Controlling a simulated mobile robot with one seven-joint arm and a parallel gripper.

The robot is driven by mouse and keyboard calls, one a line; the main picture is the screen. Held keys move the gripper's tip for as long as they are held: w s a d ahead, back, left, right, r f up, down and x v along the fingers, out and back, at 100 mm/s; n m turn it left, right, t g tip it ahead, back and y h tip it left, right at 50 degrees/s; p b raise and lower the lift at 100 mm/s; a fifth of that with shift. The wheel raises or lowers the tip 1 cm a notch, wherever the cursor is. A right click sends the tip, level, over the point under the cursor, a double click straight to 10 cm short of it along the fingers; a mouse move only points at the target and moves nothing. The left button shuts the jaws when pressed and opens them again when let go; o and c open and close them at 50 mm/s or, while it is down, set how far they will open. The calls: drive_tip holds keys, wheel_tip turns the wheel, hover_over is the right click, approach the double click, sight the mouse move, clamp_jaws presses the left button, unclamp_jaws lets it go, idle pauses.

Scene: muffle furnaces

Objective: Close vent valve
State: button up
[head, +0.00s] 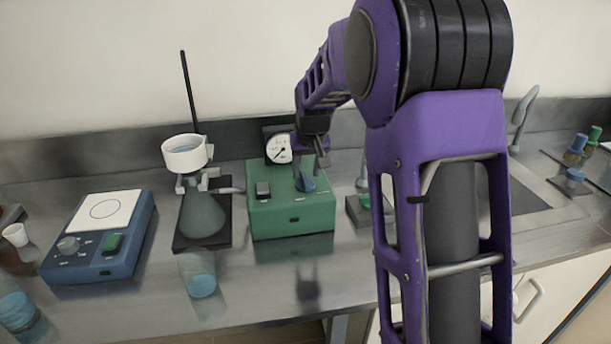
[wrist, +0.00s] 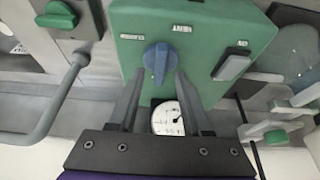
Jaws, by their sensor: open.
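In the head view my gripper (head: 320,158) is just above the knob.
A flask (head: 204,214) with a white funnel (head: 184,153) stands left of the green box. A blue hotplate (head: 95,250) is further left.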

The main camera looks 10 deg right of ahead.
drive_tip(key=shift+x, duration=1.1)
clamp_jaws()
